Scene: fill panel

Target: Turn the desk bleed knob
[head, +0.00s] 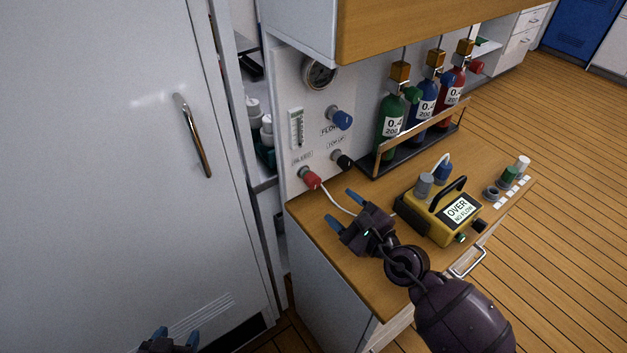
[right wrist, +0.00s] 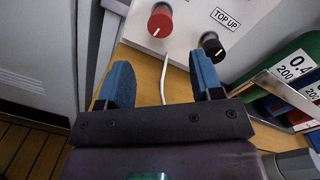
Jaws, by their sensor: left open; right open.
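The red bleed knob (head: 311,179) sticks out low on the white wall panel (head: 291,165), with its label above it. It also shows in the right wrist view (right wrist: 160,20), ahead of the fingers. My right gripper (head: 343,209) is open and empty over the desk, a short way in front of the knob and not touching it. In the right wrist view its blue fingers (right wrist: 160,70) are spread, with the knob beyond the gap between them. My left gripper (head: 177,337) is open at the bottom edge, low by the cabinet door, far from the panel.
A black top-up knob (head: 343,161) and a blue flow knob (head: 342,120) sit close by on the panel. A yellow meter reading OVER (head: 430,222) and a rack of bottles (head: 391,122) stand to the right.

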